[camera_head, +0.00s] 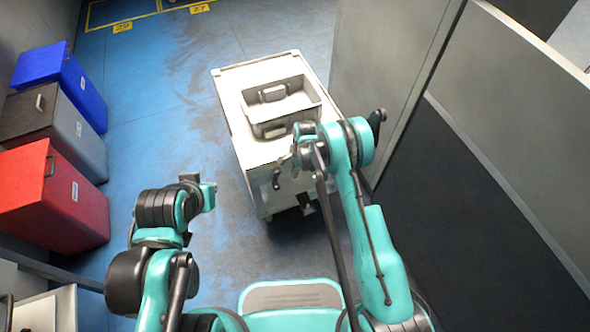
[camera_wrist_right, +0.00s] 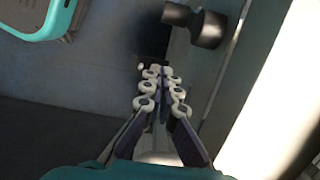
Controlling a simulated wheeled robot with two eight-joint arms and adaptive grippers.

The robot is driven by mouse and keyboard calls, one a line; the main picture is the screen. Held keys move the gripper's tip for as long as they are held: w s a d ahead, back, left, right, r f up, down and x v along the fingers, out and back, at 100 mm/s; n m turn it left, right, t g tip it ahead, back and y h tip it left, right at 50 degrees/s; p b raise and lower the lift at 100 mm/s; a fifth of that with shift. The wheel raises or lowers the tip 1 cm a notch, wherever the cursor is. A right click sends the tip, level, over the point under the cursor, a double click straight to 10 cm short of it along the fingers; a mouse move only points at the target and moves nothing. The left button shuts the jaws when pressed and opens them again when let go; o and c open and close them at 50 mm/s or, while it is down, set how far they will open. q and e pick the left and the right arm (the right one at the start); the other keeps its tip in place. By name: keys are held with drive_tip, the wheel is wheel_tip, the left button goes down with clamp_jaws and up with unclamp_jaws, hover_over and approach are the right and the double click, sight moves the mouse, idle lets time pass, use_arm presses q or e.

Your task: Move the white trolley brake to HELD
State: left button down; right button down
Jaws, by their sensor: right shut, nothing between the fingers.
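The white trolley (camera_head: 245,148) stands on the floor ahead, with its near face toward me. A dark lever-like part (camera_head: 276,180) shows on that near face; I cannot read any HELD marking. My right gripper (camera_head: 298,158) is at the trolley's near top edge, partly hidden by its own arm. In the right wrist view its fingers (camera_wrist_right: 160,78) are shut with nothing between them. A dark round knob on a stem (camera_wrist_right: 205,28) is beyond the fingertips, apart from them. My left gripper (camera_head: 205,192) is off to the left of the trolley, its fingers unclear.
A grey open crate with handles (camera_head: 262,129) sits on the trolley top. Red (camera_head: 45,205), grey (camera_head: 70,125) and blue (camera_head: 75,85) bins line the left wall. Grey panels (camera_head: 385,70) stand close at the trolley's right. Blue floor between bins and trolley is clear.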

drive_tip(key=shift+s+a+f+b, duration=0.25)
drive_tip(key=shift+a+f+b, duration=0.1)
drive_tip(key=shift+a+f, duration=0.3)
drive_tip(key=shift+s+a+f+b, duration=0.2)
drive_tip(key=shift+a+f+b, duration=0.2)
drive_tip(key=shift+a, duration=0.4)
drive_tip(key=shift+s+a+f+b, duration=0.25)
drive_tip(key=shift+a+f+b, duration=0.1)
drive_tip(key=shift+a+f, duration=0.3)
drive_tip(key=shift+r, duration=0.1)
drive_tip(key=shift+s+a+f, duration=0.1)
drive_tip(key=shift+s+a, duration=0.05)
drive_tip(key=shift+a, duration=0.35)
drive_tip(key=shift+s+a+f, duration=0.1)
drive_tip(key=shift+s+a, duration=0.05)
drive_tip(key=shift+a, duration=0.3)
drive_tip(key=shift+d, duration=0.1)
idle(1.1)
